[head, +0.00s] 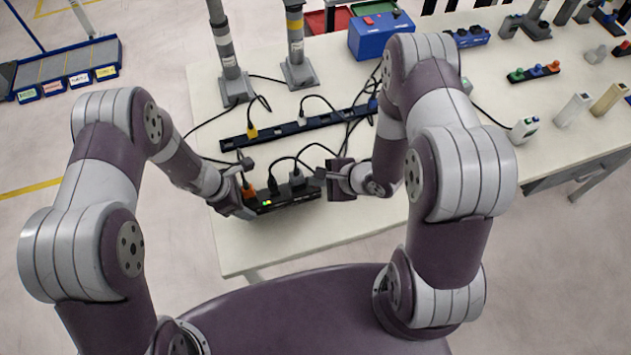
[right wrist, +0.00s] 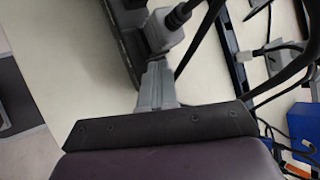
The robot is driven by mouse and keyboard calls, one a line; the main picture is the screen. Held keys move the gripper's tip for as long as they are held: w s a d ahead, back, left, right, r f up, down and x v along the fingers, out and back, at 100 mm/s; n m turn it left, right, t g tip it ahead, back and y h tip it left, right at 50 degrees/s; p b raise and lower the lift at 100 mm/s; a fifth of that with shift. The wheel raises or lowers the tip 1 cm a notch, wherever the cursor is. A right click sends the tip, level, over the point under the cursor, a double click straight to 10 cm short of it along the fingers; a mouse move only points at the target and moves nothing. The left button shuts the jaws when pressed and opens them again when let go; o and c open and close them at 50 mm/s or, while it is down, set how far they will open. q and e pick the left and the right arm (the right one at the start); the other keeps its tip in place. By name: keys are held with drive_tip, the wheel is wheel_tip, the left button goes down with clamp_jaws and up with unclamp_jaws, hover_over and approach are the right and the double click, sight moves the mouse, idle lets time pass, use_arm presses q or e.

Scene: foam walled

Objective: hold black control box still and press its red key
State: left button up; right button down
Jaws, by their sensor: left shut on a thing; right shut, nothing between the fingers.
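The black control box (head: 285,201) lies near the front edge of the table, with small green lights and several plugs and cables along its top. My left gripper (head: 246,189) is shut on the box at its left end. My right gripper (head: 322,173) is shut and empty, just beyond the box's right end.
A long black strip (head: 290,131) with cables lies behind the box. Two grey posts (head: 232,82) and a blue case (head: 377,38) stand further back. Loose cables hang close to my right gripper. The table's front left (head: 245,245) is bare.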

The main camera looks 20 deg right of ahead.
drive_tip(key=shift+r, duration=0.85)
wheel_tip(320, 180, up, 5)
idle(0.3)
idle(0.4)
use_arm(q)
drive_tip(key=o, duration=1.3)
